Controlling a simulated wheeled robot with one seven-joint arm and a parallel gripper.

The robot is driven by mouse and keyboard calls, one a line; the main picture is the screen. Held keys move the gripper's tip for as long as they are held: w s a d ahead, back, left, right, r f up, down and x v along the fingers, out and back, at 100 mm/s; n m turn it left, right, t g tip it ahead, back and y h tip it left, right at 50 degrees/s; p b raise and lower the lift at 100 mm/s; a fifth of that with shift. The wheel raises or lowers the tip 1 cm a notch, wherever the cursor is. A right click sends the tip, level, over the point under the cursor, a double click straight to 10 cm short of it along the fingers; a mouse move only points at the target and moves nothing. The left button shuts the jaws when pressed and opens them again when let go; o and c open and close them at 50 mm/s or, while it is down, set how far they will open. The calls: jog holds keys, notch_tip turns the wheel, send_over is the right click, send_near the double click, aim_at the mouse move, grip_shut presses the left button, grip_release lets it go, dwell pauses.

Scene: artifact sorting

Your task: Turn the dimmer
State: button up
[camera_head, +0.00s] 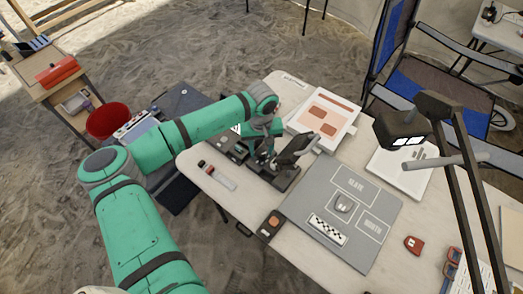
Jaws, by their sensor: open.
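My green arm reaches over the table (240,207) from the left. My gripper (264,158) points down beside a dark upright device (290,155) on a black base; its fingers are small and partly hidden, and I see nothing held between them. I cannot tell whether it touches the device. A small dark box with an orange top (272,222) sits at the table's front edge; it may be the dimmer, but no knob is clear. A desk lamp (404,128) with a lit head stands at the right.
A grey mat (365,197) with marked areas, a grey object and a checkered scale lies right of my gripper. A tray with orange patches (323,120) lies behind. A red-capped tube (219,176) lies in front. The lamp arm crosses the right side.

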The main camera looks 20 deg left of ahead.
jog(key=shift+f, duration=0.55)
jog(key=shift+w, duration=0.1)
